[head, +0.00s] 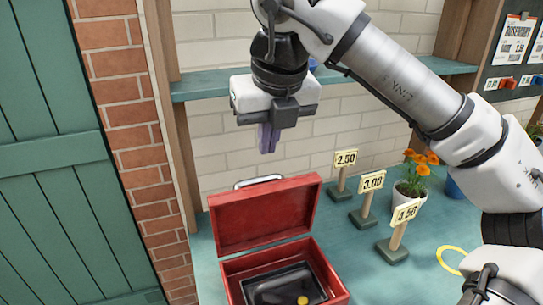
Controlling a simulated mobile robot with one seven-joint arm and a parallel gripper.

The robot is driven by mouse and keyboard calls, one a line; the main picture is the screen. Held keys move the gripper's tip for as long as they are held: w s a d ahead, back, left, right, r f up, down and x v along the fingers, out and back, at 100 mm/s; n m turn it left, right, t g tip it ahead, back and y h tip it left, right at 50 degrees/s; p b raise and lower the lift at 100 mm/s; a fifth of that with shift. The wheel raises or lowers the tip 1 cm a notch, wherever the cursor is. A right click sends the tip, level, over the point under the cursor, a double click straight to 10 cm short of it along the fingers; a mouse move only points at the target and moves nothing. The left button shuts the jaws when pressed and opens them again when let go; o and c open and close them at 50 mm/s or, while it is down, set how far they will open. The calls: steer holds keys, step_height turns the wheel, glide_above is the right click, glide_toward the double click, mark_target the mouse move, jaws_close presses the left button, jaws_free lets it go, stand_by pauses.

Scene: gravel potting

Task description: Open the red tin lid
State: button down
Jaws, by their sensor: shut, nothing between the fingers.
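A red tin (326,273) stands on the teal counter in the lower middle of the head view. Its lid (265,214) is raised, standing up at the back of the tin with its inner side showing. A metal handle (259,181) shows behind the lid's top edge. Inside the tin are a black tray (262,286) and a small yellow round thing (303,300). The tin's front is cut off by the picture edge. My gripper (267,150) points down above and behind the lid, apart from it. Its fingers are shut and empty.
Price signs 2.50 (346,158), 3.00 (372,181) and 4.50 (406,211) stand right of the tin. Behind them is an orange-flowered pot (409,195). A yellow ring (451,260) lies at right. A teal shelf (203,88) runs behind my gripper. Counter between tin and signs is clear.

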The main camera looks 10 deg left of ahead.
steer(key=shift+w+f, duration=0.3)
steer(key=shift+w, duration=0.1)
steer(key=p+x, duration=0.1)
steer(key=x, duration=0.8)
steer(key=shift+a+f+p, duration=0.1)
steer(key=shift+f+p, duration=0.05)
steer(key=shift+p, duration=0.15)
steer(key=w+a+f+b, duration=0.2)
steer(key=w+a+b, duration=0.1)
steer(key=w+b, duration=0.1)
steer(key=shift+w+a, duration=0.4)
steer(key=shift+w, duration=0.4)
step_height(320, 180, up, 10)
steer(key=p, duration=0.6)
steer(key=shift+w+a+f+p, duration=0.2)
steer(key=shift+w+a+p, duration=0.15)
steer(key=shift+w, duration=0.15)
